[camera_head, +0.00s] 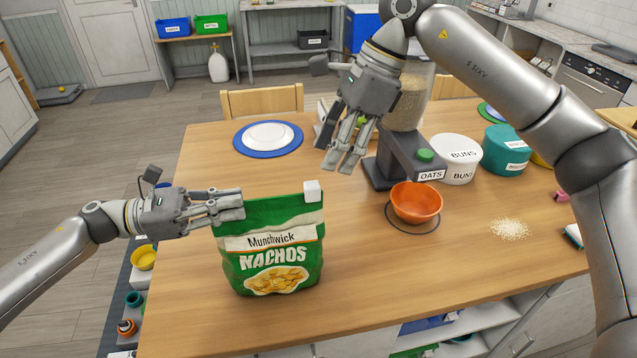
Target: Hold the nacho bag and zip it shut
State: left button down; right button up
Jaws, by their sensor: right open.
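The green nacho bag (272,245), labelled "Munchwick NACHOS", stands upright on the table. A white block-like zip slider (312,191) sits at the right end of its top edge. My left gripper (240,205) is at the bag's top left corner, its fingers overlapping the upper edge. I cannot tell whether they are closed on the bag. My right gripper (343,160) is open and empty, fingers pointing down, above and behind the slider and apart from the bag.
An orange bowl (416,203) stands under the oats dispenser (410,160), right of the bag. A white "BUNS" tub (455,157) and a teal tub (505,150) are further right. A blue-rimmed plate (268,138) lies behind. Crumbs (509,229) lie at right. The table's front edge is close to the bag.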

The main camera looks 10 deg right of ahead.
aim_at(318, 184)
jog(key=x, duration=0.8)
grip_shut()
jog(key=shift+a, duration=0.15)
